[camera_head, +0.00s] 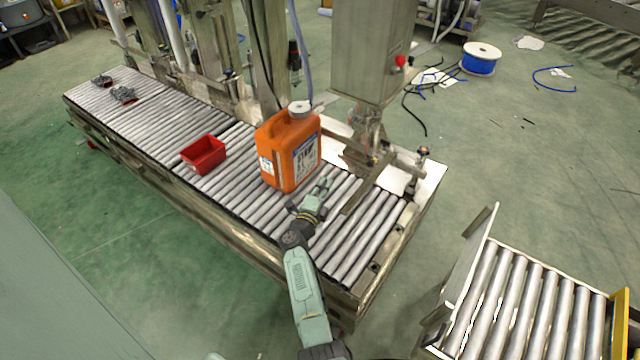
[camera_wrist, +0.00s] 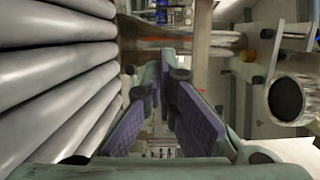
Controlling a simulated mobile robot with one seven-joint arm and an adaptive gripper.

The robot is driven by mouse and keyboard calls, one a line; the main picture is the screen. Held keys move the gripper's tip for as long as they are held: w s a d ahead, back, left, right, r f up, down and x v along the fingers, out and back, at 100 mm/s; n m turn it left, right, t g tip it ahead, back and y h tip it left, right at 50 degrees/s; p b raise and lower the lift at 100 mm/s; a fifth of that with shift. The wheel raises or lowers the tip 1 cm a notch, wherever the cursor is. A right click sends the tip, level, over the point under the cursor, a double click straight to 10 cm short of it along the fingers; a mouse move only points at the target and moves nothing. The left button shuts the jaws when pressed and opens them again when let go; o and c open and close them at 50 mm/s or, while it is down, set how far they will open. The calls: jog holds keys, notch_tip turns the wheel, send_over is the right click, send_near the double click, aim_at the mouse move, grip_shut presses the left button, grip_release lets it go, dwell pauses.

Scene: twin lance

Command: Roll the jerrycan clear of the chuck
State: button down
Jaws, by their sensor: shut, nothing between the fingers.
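The orange jerrycan (camera_head: 283,150) stands upright on the conveyor rollers (camera_head: 360,240), with a grey-white cap on top and labels on its sides. A metal column with a red button (camera_head: 365,50) rises behind and right of it. The metal fixture below the column (camera_head: 368,150) stands beside the jerrycan; I cannot tell which part is the chuck. My gripper (camera_head: 326,184) is low over the rollers, just right of the jerrycan's base. Whether it touches the jerrycan is unclear. In the wrist view the purple-padded fingers (camera_wrist: 168,90) are close together and hold nothing.
A red bin (camera_head: 204,154) sits on the rollers left of the jerrycan. Dark metal pieces (camera_head: 122,95) lie at the far left end. A metal bar (camera_head: 368,190) crosses the rollers right of my gripper. A separate roller cart (camera_head: 525,300) stands lower right.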

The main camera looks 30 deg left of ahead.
jog(key=shift+p+v, duration=0.45)
jog(key=shift+v, duration=4.15)
jog(key=shift+a, duration=0.1)
